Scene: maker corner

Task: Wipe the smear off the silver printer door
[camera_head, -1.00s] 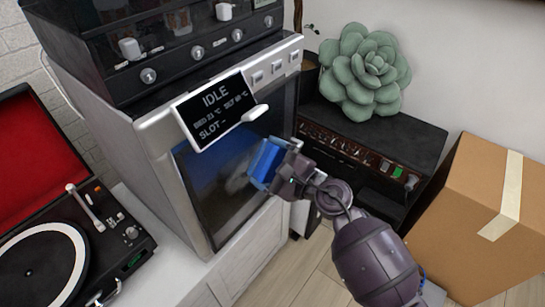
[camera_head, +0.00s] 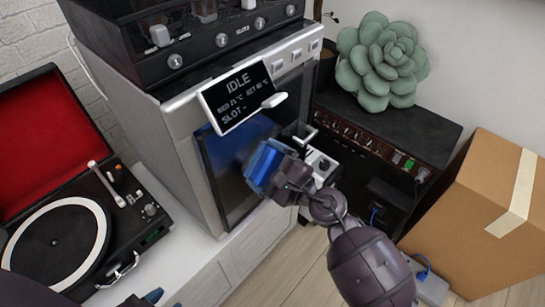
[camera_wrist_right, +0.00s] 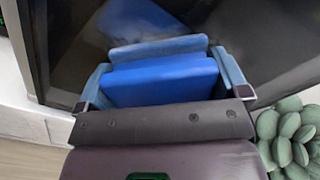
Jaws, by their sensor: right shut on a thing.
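The silver printer (camera_head: 180,125) stands left of centre with its dark glass door (camera_head: 222,170) facing right. My right gripper (camera_head: 266,166) is at the door's right part, shut on a blue block like a sponge (camera_wrist_right: 160,80). In the right wrist view the block lies between the blue fingers, close to the dark glass (camera_wrist_right: 275,45); whether it touches is hard to tell. Faint greyish streaks show on the glass, partly hidden by the block and gripper. My left gripper (camera_head: 152,298) shows only as blue tips at the bottom edge.
An IDLE display (camera_head: 240,97) with a white handle juts out above the door. A record player (camera_head: 75,235) stands left. White cabinet fronts (camera_head: 245,250) lie below.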

